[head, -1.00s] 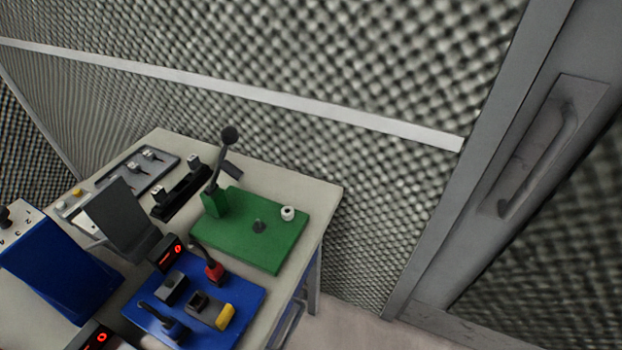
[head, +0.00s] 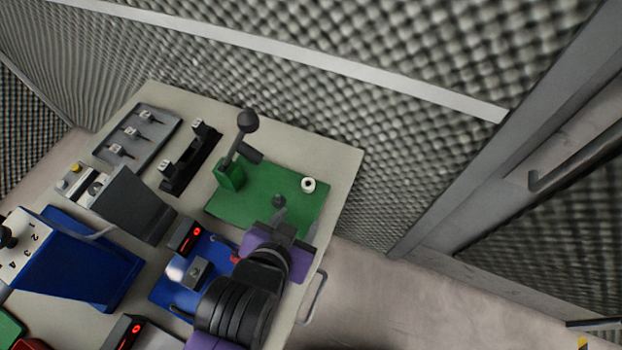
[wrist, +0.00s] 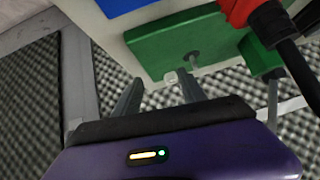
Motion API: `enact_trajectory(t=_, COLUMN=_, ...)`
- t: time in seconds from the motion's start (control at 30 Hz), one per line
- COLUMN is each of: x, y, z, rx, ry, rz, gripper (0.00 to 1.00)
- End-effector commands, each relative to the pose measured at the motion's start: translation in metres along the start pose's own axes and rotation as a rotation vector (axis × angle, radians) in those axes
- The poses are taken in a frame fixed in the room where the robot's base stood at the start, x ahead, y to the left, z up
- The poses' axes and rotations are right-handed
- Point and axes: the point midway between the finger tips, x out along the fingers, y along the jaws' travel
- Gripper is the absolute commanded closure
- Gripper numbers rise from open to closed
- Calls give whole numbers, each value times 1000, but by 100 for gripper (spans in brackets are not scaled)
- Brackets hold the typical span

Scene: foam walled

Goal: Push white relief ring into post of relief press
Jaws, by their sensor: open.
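The white relief ring (head: 308,184) sits on the far right part of the relief press's green base (head: 238,207). In the wrist view a small pale piece at the green base's edge, between my fingers, looks like the ring (wrist: 171,77). The short dark post (head: 278,200) stands on the base, left of the ring and apart from it; it also shows in the wrist view (wrist: 193,58). The press's lever (head: 240,140) rises from a green block at the left. My gripper (head: 295,230) is open and empty, near the base's front right edge; its fingers show in the wrist view (wrist: 160,82).
A blue board (head: 170,288) with a red-lit display (head: 188,236) lies in front, partly hidden by my arm. A black holder (head: 190,160) and a grey tray (head: 137,133) stand left of the press. The foam wall (head: 330,110) rises behind the table.

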Motion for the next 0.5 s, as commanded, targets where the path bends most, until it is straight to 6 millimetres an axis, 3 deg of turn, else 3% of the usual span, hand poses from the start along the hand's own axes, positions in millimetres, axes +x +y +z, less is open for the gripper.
enact_trajectory(t=0.03, x=4, y=-9, z=-16, rx=-17, ry=-12, rz=17, gripper=51)
enact_trajectory(t=0.2, x=10, y=-22, z=-43, rx=-65, ry=-35, rz=63, gripper=51)
enact_trajectory(t=0.5, x=36, y=-21, z=-48, rx=-77, ry=-39, rz=75, gripper=51)
